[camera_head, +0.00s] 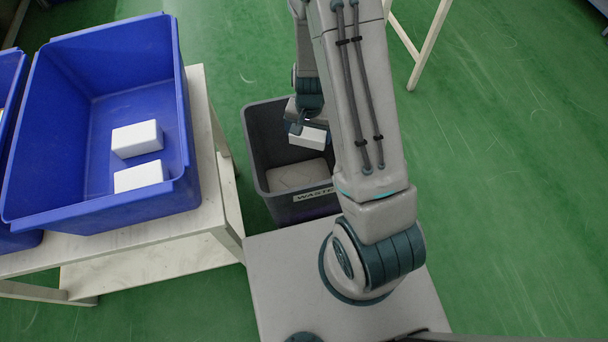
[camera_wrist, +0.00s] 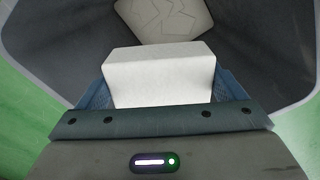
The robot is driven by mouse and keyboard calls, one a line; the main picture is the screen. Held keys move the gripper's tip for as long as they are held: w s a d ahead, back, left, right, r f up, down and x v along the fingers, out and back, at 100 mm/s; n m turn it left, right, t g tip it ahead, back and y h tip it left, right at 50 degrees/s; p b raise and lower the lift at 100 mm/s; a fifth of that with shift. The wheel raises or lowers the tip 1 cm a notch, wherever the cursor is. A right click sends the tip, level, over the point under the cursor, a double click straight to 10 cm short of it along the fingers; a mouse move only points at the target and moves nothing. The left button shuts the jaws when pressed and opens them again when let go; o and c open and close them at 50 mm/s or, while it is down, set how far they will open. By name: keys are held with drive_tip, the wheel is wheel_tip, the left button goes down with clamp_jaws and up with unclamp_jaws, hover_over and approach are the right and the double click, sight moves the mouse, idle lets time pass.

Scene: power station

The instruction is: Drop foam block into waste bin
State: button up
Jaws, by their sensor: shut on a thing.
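A white foam block (camera_head: 308,137) is held in my gripper (camera_head: 296,130) over the mouth of the grey waste bin (camera_head: 316,206), which has a "WASTE" label on its front. In the wrist view the foam block (camera_wrist: 160,78) sits between the two blue fingers of my gripper (camera_wrist: 160,95), which is shut on it. The bin's dark inside walls (camera_wrist: 75,50) surround it there, with the pale bin bottom beyond. Part of the bin is hidden behind my arm in the head view.
A blue crate (camera_head: 60,60) with two white blocks (camera_head: 137,139) stands on a pale table (camera_head: 215,185) left of the bin. Part of another blue crate (camera_head: 8,75) shows at the left edge. Green floor is clear on the right.

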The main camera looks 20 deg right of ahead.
drive_tip(key=o, duration=0.7)
wheel_tip(320, 180, up, 14)
drive_tip(key=p, duration=0.5)
drive_tip(key=shift+f, duration=0.1)
drive_tip(key=s+r+n+t+p, duration=0.1)
drive_tip(key=s+r+p, duration=0.3)
drive_tip(key=r, duration=0.9)
drive_tip(key=s+r+n+t+p, duration=0.1)
drive_tip(key=s+r+n+p, duration=0.2)
drive_tip(key=r+p, duration=0.8)
drive_tip(key=s+r+n+p, duration=0.1)
drive_tip(key=s+r+p, duration=0.5)
drive_tip(key=r, duration=1.1)
drive_tip(key=shift+s+d+r+n+t+p, duration=0.1)
drive_tip(key=shift+s+r+n+t+p, duration=0.25)
drive_tip(key=shift+p, duration=0.7)
